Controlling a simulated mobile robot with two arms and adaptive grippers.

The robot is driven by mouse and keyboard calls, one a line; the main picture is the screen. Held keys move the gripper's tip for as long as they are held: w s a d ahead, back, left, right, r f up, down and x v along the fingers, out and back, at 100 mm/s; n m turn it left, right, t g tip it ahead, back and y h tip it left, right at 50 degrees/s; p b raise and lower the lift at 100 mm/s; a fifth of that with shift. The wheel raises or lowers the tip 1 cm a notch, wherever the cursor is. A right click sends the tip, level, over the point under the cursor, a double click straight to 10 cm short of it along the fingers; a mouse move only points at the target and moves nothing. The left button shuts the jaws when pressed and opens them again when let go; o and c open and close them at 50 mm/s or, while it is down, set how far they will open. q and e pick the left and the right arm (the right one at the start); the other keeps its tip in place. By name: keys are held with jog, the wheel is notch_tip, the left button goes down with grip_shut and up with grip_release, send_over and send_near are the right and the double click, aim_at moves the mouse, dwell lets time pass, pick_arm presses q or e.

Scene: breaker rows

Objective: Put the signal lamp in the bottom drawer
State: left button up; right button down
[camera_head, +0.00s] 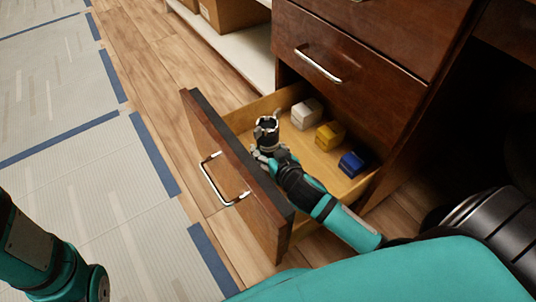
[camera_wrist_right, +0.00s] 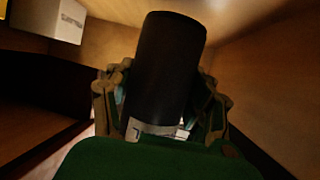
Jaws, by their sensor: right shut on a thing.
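The signal lamp looks like a dark cylinder (camera_head: 268,132) with a light metallic rim at its top in the head view. My right gripper (camera_head: 264,153) is shut on it and holds it in the opening of the pulled-out bottom drawer (camera_head: 229,165), close behind the drawer's front panel. In the right wrist view the dark cylinder (camera_wrist_right: 170,65) stands between the two fingers of the right gripper (camera_wrist_right: 160,105). I cannot tell whether the lamp touches the drawer floor. My left gripper is out of view.
Inside the drawer, a white block (camera_head: 306,113), a yellow block (camera_head: 330,134) and a blue block (camera_head: 353,163) stand in a row towards the back. A closed drawer (camera_head: 345,80) is above. Bare drawer floor lies between the blocks and the lamp.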

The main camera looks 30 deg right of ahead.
jog(key=shift+r, duration=0.15)
jog(key=shift+f, duration=0.6)
jog(key=shift+c, duration=2.2)
grip_release()
jog(key=shift+f, duration=0.1)
